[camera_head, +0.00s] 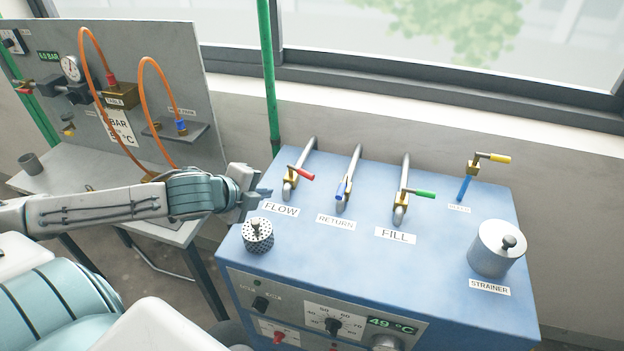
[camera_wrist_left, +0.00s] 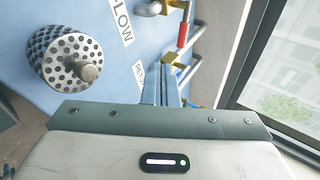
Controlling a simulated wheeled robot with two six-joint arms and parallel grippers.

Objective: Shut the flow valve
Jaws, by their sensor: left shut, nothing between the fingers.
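The flow valve (camera_head: 288,187) is a brass body on a grey pipe behind the FLOW label (camera_head: 279,210) on the blue cabinet. Its red lever (camera_head: 303,173) lies crosswise to the pipe. In the wrist view the red lever (camera_wrist_left: 183,34) shows beyond the fingertips, with part of the brass body at the top edge. My left gripper (camera_head: 267,192) is shut and empty, just left of the flow valve and apart from the lever in the head view. Its closed fingers show in the wrist view (camera_wrist_left: 161,84). My right gripper is out of view.
The RETURN valve's blue lever (camera_head: 345,188) lies along its pipe. The FILL valve's green lever (camera_head: 418,193) lies crosswise. A perforated cylinder (camera_head: 258,236) stands in front of the FLOW label. A strainer (camera_head: 493,250) and yellow-handled valve (camera_head: 492,157) stand right. The cabinet's middle front is clear.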

